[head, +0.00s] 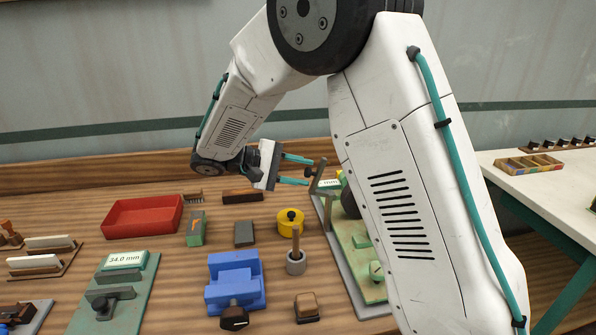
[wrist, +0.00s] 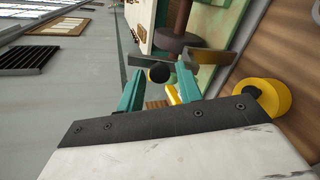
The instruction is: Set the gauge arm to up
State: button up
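The gauge arm (head: 319,176) is a dark grey-green bar at the far end of the green drum machine (head: 352,246). It stands steeply, leaning a little. A small black knob (head: 309,173) sticks out from it toward my gripper. My gripper (head: 311,171) reaches in from the left with its two teal fingers apart. In the wrist view the round black knob (wrist: 158,73) lies between the open teal fingers of my gripper (wrist: 158,77), with a visible gap on each side. My arm hides much of the machine in the head view.
A yellow round piece (head: 291,221) with a black knob stands left of the machine. A red tray (head: 142,217), a blue vise-like block (head: 235,281) and a grey cup (head: 296,262) stand on the wooden bench. A white table (head: 540,180) is at the right.

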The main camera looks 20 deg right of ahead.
jog(key=shift+o, duration=0.4)
jog(key=shift+a, duration=0.15)
jog(key=v, duration=0.7)
jog(key=shift+a, duration=0.25)
jog(key=shift+w, duration=0.15)
jog(key=s+d+r+m+t+y, duration=0.1)
jog(key=s+y, duration=0.6)
jog(key=s, duration=0.9)
jog(key=s+d+r+t+y, duration=0.1)
jog(key=s+d+t+y, duration=0.2)
jog(key=s, duration=1.3)
jog(key=shift+d+m+t+y, duration=0.4)
jog(key=shift+d+y, duration=0.95)
jog(key=shift+y, duration=0.65)
jog(key=shift+s, duration=0.1)
